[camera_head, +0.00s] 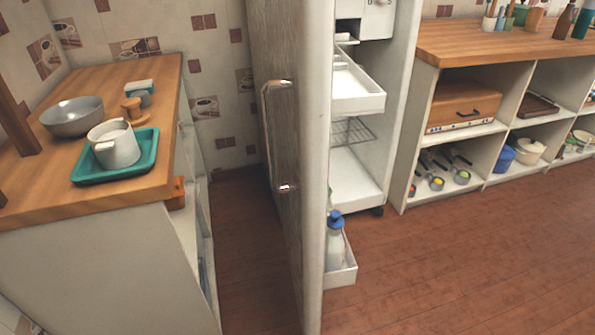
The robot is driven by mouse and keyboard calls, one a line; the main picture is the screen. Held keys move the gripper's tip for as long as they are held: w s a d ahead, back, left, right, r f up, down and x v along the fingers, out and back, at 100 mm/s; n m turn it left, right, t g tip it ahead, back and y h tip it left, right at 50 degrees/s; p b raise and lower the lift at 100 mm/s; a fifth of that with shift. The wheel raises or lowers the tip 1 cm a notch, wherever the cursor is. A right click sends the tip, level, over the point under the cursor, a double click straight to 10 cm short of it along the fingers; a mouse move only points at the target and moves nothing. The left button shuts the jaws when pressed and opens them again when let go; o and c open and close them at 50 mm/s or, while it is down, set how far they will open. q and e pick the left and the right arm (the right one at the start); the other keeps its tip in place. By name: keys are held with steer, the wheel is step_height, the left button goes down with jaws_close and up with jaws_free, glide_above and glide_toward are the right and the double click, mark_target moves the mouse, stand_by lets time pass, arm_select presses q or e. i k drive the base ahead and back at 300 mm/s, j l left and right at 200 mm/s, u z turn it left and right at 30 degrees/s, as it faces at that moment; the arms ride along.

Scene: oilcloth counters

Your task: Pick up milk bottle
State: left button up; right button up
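A pale bottle with a blue cap (335,246) stands upright in a low white bin (348,273) on the inner side of an open door (300,120). It looks like the milk bottle. The door's edge is close to the bottle's left side and may hide part of it; the bin's front wall hides its foot. Neither of my grippers shows in the head view.
The open door, with a metal handle (266,130), stands nearly edge-on in mid-view. White drawers (358,103) sit behind it. A left counter holds a teal tray (150,158), a white jug (120,152) and a grey bowl (72,122). The floor (450,260) at right is clear.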

mark_target(336, 240)
steer(key=i+l+u, duration=0.1)
steer(key=l, duration=0.3)
steer(key=i+l, duration=0.25)
steer(key=l, duration=0.2)
steer(key=i+l+u, duration=0.15)
steer(key=l, duration=0.25)
steer(key=i+l+u, duration=0.1)
steer(key=l, duration=0.3)
steer(key=i+l, duration=0.2)
steer(key=l, duration=0.25)
steer(key=i+l+u, duration=0.15)
steer(key=l, duration=0.3)
steer(key=k+j+u, duration=0.1)
steer(key=j+u, duration=0.15)
steer(key=k+j+u, duration=0.1)
steer(key=j+u, duration=0.15)
steer(key=j, duration=0.1)
